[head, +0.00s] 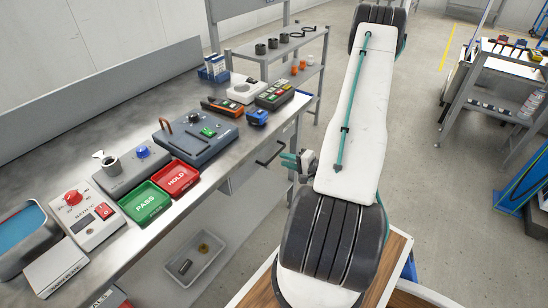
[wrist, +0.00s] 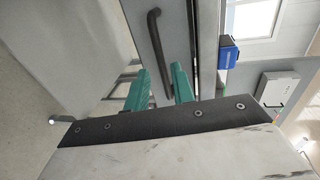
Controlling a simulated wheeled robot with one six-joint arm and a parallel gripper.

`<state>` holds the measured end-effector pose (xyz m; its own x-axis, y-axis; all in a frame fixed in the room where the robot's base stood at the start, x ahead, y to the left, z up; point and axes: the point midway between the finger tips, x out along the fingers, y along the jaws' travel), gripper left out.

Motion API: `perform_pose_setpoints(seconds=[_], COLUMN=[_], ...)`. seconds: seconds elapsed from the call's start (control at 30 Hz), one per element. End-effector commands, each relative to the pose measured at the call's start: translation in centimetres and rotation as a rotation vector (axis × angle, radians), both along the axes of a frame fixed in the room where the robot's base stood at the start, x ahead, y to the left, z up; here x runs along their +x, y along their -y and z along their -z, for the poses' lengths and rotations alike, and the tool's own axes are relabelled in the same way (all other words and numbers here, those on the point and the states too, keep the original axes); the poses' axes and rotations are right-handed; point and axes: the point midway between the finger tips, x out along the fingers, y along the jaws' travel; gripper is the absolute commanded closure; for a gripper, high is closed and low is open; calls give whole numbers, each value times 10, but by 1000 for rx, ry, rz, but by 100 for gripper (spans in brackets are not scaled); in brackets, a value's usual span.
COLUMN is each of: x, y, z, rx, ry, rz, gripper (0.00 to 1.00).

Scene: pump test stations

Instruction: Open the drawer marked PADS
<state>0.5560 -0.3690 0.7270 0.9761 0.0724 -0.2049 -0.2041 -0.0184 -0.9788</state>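A grey drawer front (wrist: 143,35) with a dark bar handle (wrist: 155,45) fills the upper middle of the wrist view. In the head view the drawer's handle (head: 268,154) shows under the bench's front edge. No PADS marking is readable in either view. My gripper (head: 285,159) is just right of the handle, in front of the bench. In the wrist view my gripper (wrist: 160,70) has its two teal fingers apart, with the handle's lower end showing in the gap between them. I cannot tell whether the handle is inside the fingers or beyond them. The drawer looks shut.
The steel bench (head: 70,120) carries a green PASS tray (head: 145,202), a red HOLD tray (head: 176,178) and several test devices. A grey bin (head: 190,262) lies on the lower shelf.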

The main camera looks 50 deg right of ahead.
Motion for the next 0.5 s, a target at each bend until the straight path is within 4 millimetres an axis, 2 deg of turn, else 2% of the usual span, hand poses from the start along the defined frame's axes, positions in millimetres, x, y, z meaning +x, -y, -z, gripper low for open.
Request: perform_pose_setpoints(seconds=[0.23, 0.5], x=[40, 58], y=[-5, -5], z=[8, 11], rx=[0, 1], ry=[0, 0], rz=[-6, -4], gripper=[75, 75])
